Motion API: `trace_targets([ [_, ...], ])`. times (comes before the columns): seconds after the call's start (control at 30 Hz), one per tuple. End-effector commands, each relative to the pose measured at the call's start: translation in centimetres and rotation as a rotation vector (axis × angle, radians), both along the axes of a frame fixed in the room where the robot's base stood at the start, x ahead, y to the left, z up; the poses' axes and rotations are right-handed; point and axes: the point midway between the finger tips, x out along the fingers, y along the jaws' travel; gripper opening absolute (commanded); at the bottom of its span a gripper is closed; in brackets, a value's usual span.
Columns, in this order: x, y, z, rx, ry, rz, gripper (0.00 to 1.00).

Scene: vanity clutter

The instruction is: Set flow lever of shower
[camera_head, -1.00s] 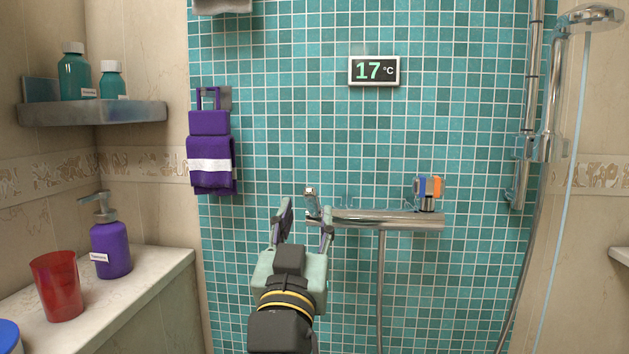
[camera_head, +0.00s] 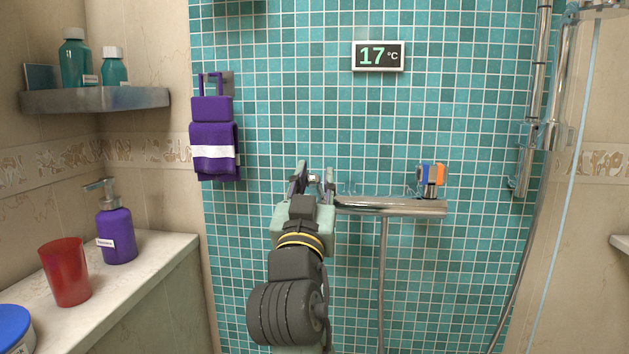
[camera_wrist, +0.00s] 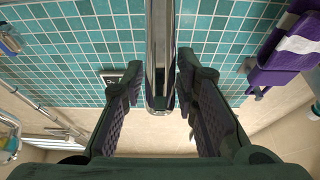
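The chrome shower mixer bar (camera_head: 390,206) is on the tiled wall, a vertical pipe below it. A handle with blue and orange marks (camera_head: 432,180) is at its right end. The flow lever (camera_head: 313,179) is at its left end, mostly hidden by my gripper (camera_head: 314,183).
A temperature display (camera_head: 378,56) reads 17 °C. A purple towel (camera_head: 214,150) hangs left of the mixer. The shower hose and rail (camera_head: 533,100) are at right. A counter (camera_head: 150,270) at left holds a red cup (camera_head: 65,272) and a purple soap dispenser (camera_head: 116,235).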

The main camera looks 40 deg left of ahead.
Motion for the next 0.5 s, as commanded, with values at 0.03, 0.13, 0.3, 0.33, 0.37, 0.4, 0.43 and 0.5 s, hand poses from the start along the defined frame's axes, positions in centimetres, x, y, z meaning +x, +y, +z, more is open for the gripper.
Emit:
trace_targets([
  [0.03,-0.01,0.0,0.0,0.0,0.0,0.0,0.22],
  [0.13,-0.01,0.0,0.0,0.0,0.0,0.0,0.15],
  [0.3,-0.01,0.0,0.0,0.0,0.0,0.0,0.04],
  [0.33,0.0,0.0,-0.01,0.0,0.0,0.0,0.02],
  [0.37,0.0,0.0,-0.01,0.0,0.0,0.0,0.0],
  [0.4,0.0,-0.01,-0.01,0.0,0.0,0.0,0.0],
  [0.43,0.0,-0.01,-0.01,0.0,0.0,0.0,0.0],
  [0.5,-0.01,-0.02,-0.02,0.0,0.0,0.0,0.0],
])
